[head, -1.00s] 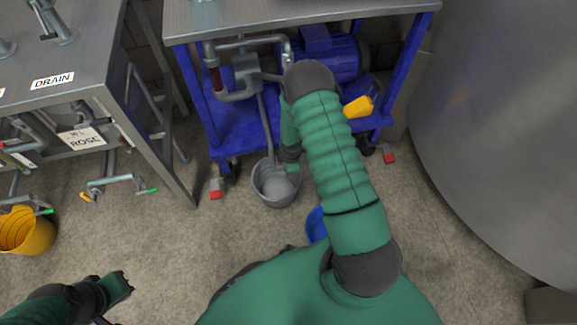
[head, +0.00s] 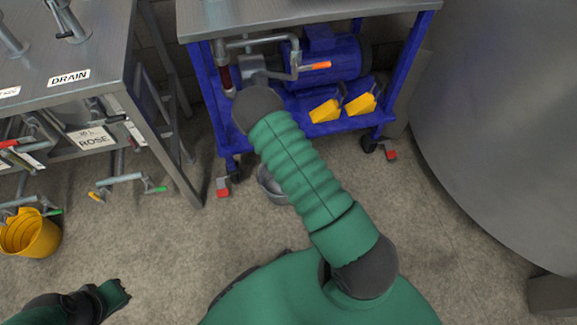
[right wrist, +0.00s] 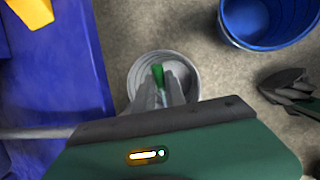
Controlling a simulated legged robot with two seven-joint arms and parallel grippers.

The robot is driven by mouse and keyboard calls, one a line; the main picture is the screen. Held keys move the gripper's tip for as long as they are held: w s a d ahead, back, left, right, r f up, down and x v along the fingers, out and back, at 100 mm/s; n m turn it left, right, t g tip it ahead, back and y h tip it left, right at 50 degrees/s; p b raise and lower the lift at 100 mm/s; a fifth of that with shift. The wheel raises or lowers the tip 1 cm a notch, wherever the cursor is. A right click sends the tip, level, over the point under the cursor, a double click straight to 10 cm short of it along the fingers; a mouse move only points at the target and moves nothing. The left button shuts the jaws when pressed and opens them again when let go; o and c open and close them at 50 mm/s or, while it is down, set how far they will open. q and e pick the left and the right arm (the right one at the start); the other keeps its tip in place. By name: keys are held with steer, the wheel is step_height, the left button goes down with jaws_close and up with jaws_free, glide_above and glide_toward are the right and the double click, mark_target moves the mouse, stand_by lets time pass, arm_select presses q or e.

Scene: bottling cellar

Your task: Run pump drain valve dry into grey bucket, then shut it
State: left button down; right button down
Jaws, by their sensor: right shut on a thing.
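The grey bucket (head: 268,184) stands on the floor in front of the blue pump trolley, mostly hidden behind my right arm. In the right wrist view the bucket (right wrist: 137,68) lies below my right gripper (right wrist: 163,88). That gripper is shut on a green handle (right wrist: 158,74), seen over the bucket's opening. The valve body is hidden, and I cannot tell whether liquid runs. The blue pump (head: 335,60) sits on the trolley with grey pipework and an orange handle (head: 320,66). My left gripper (head: 122,290) is low at the left, away from the pump; its jaws are unclear.
A blue bucket (right wrist: 240,42) stands near the grey one. Yellow wedge-shaped pieces (head: 325,111) lie on the trolley shelf (head: 300,127). A steel bench (head: 75,85) with valves and a yellow bucket (head: 30,234) are at left. A large steel tank (head: 500,130) fills the right.

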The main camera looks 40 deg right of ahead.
steer(key=shift+w+a+r+h, duration=0.25)
steer(key=shift+a+h, duration=0.15)
steer(key=shift+h, duration=0.1)
steer(key=shift+a+g+h, duration=0.1)
steer(key=shift+g+h, duration=0.3)
steer(key=shift+w+a+r+g+h+b, duration=0.2)
steer(key=shift+g+h+b, duration=0.2)
steer(key=shift+h, duration=0.3)
steer(key=shift+w+a+r+n+g+h+b, duration=0.1)
steer(key=shift+w+a+n+g+h+b, duration=0.35)
steer(key=shift+h+b, duration=1.1)
steer(key=shift+w+a+n+g+h+b, duration=0.15)
steer(key=shift+a+g+h+b, duration=0.8)
steer(key=shift+b, duration=1.05)
steer(key=shift+w+a+r+n+g+h+b, duration=0.1)
steer(key=shift+w+a+n+g+h+b, duration=0.25)
steer(key=shift+h+b, duration=1.3)
steer(key=shift+a, duration=0.15)
steer(key=c, duration=1.4)
jaws_free()
